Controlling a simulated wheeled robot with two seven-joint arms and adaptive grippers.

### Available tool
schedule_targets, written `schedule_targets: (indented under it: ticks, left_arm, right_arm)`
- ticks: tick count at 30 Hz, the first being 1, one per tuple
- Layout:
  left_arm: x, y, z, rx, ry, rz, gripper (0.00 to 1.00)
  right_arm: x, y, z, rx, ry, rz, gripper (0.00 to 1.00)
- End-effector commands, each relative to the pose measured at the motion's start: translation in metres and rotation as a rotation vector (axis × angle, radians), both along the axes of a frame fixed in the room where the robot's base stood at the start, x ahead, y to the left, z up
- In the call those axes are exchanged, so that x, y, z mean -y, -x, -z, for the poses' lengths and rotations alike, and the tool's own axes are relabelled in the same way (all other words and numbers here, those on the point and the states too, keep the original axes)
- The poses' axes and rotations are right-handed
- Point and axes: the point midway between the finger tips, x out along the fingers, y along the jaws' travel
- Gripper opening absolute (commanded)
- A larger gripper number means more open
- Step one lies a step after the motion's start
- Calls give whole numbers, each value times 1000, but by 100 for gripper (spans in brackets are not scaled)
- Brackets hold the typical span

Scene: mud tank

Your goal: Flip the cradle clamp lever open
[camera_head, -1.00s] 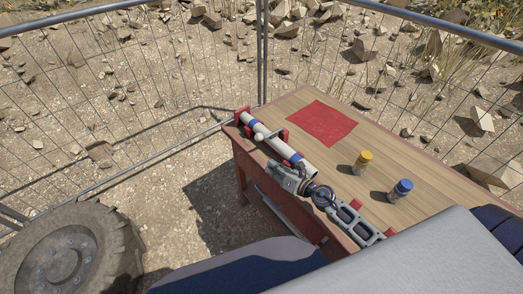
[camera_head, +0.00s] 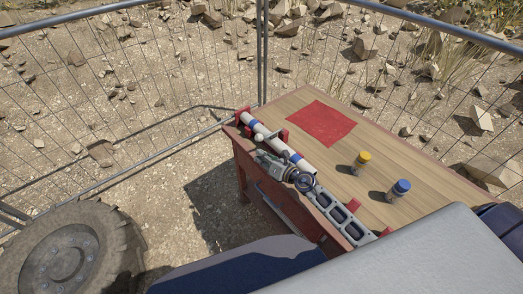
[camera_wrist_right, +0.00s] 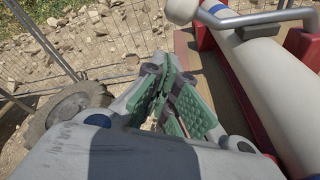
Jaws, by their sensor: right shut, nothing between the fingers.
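A white tube (camera_head: 286,150) with blue bands lies in a red cradle (camera_head: 241,117) along the table's left edge. The clamp lever (camera_head: 259,137), with a pale round knob, sits at the tube's near-left side. In the right wrist view the lever (camera_wrist_right: 252,18) is a bent grey bar across the tube, with its knob at the top. My right gripper (camera_head: 264,157) is shut and empty, beside the tube, just below the knob in the head view. Its green-padded fingers (camera_wrist_right: 168,75) show apart from the lever in the right wrist view. My left gripper is not in view.
A red cloth (camera_head: 320,124) lies on the wooden table (camera_head: 290,103). A yellow-capped jar (camera_head: 361,163) and a blue-capped jar (camera_head: 399,191) stand to the right. A wire fence (camera_head: 150,80) runs behind; a large tyre (camera_head: 70,255) is at lower left.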

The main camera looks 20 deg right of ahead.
Motion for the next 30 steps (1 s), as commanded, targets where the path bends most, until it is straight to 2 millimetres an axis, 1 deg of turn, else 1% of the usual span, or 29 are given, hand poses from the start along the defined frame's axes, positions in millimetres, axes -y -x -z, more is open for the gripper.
schedule_targets:
  ticks: [1, 3, 9, 30]
  left_arm:
    - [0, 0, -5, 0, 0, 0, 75]
    - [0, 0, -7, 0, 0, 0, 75]
    - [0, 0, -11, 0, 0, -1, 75]
    - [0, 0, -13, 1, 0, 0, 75]
  right_arm:
    - [1, -3, -6, 0, 0, 0, 0]
    - [2, -6, -10, 0, 0, -1, 0]
    - [6, -12, -18, 0, 0, 0, 0]
    - [9, -14, -22, -7, -16, 0, 0]
